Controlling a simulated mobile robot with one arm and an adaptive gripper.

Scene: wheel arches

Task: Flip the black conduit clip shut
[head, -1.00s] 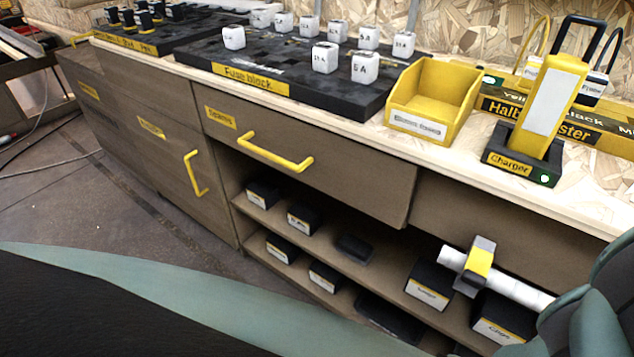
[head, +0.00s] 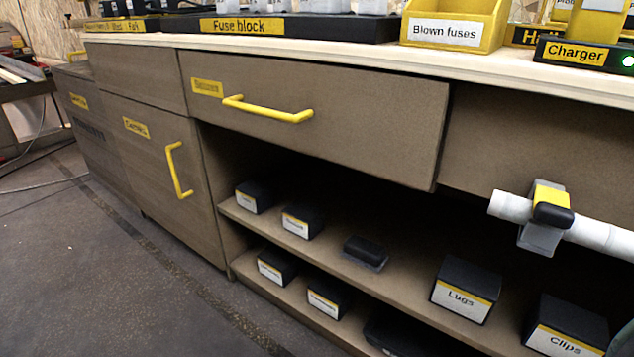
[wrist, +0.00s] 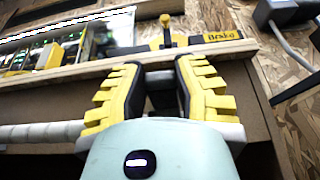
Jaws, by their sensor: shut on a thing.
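My gripper (wrist: 161,76) is in the wrist view, its two yellow-and-black fingers closed on a dark piece (wrist: 162,101) between them. This piece looks like the black conduit clip, but the fingers hide most of it, and I cannot tell how far its flap is turned. White conduit (wrist: 40,134) runs in from the left, behind the gripper. In the head view, the conduit (head: 600,236) carries a grey clip (head: 541,238) with a yellow-and-black upper part (head: 552,193). My gripper is not visible in the head view.
The bench front has a drawer (head: 350,120) with a yellow handle, standing slightly out. Open shelves below hold bins labelled Lugs (head: 465,292) and Clips (head: 566,325). A Blown fuses bin (head: 447,33) and a Charger (head: 575,52) stand on top.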

